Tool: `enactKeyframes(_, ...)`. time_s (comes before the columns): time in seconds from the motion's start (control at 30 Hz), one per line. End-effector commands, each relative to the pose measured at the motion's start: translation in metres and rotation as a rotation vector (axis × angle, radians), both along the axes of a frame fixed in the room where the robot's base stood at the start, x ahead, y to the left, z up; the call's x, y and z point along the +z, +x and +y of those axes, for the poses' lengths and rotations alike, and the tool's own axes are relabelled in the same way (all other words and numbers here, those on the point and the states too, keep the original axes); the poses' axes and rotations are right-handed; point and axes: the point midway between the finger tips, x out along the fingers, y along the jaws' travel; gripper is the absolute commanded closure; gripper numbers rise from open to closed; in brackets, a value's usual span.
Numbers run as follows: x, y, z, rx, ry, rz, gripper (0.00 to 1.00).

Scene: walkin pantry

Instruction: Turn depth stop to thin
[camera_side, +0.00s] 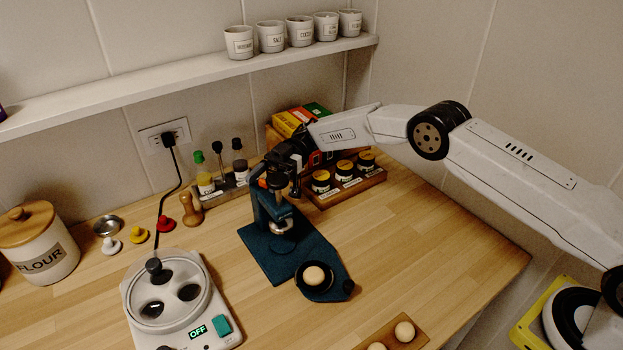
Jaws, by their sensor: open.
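A dark blue press (266,212) stands upright on its flat base plate (265,253) in the middle of the worktop. Its small metal plunger end (283,227) hangs above the base. My gripper (277,176) is at the top of the press, pointing down around or just beside its upper parts. It is open, but its dark fingers blend with the dark press head, so contact cannot be told. The depth stop is not clearly distinguishable; the gripper covers much of the press head. A small orange spot (262,183) shows there.
Behind stand a jar rack (347,190), boxes (297,118) and a bottle rack (228,187). A white appliance reading OFF (180,300) stands left.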

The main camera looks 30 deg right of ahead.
Motion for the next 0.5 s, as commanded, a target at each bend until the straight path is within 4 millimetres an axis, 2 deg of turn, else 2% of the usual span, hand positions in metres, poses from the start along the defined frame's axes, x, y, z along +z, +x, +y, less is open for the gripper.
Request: enactKeyframes(0.5,0.0004,-0.0002,-0.0005,-0.06,0.0,0.0,0.32)
